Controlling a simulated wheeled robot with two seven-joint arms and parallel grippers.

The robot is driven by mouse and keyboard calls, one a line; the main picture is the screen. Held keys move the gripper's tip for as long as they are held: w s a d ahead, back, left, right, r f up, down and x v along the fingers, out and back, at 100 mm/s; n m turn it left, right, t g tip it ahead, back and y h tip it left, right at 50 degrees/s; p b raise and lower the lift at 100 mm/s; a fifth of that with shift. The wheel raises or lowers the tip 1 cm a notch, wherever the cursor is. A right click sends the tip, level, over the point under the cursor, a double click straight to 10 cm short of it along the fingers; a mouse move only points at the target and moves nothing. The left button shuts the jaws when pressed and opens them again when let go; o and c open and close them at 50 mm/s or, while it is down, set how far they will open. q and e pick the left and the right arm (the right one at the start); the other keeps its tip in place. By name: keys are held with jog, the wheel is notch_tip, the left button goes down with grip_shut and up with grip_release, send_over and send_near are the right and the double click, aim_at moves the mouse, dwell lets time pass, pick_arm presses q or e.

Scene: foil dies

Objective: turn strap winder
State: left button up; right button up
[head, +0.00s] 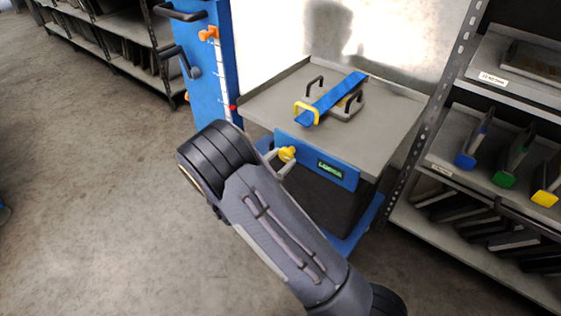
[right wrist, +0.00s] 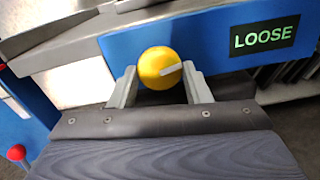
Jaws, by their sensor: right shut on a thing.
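The strap winder knob (head: 287,153) is yellow and sits on the blue front panel (head: 340,175) of a grey-topped cart. In the right wrist view the round yellow knob (right wrist: 160,68) has a pale bar mark, tilted slightly up to the right. My right gripper (head: 283,163) is at the knob, its fingers (right wrist: 160,88) on either side of it and shut on it. A display (right wrist: 264,36) on the panel reads LOOSE. A blue strap (head: 335,95) with a yellow end loop lies over a grey handled die on the cart top. My left gripper is not in view.
A blue post (head: 212,60) with orange clips and black handles stands left of the cart. A shelf rack (head: 490,170) at the right holds dies with blue, green and yellow ends. The floor (head: 90,200) at the left is clear.

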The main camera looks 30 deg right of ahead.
jog(key=m+b, duration=0.3)
jog(key=m, duration=0.2)
jog(key=shift+f, duration=0.15)
jog(key=m+b, duration=0.3)
jog(key=m, duration=0.2)
jog(key=shift+w, duration=0.1)
jog(key=shift+r, duration=0.2)
dwell(0.3)
jog(key=o, duration=1)
jog(key=p+v, duration=0.1)
jog(key=v, duration=0.7)
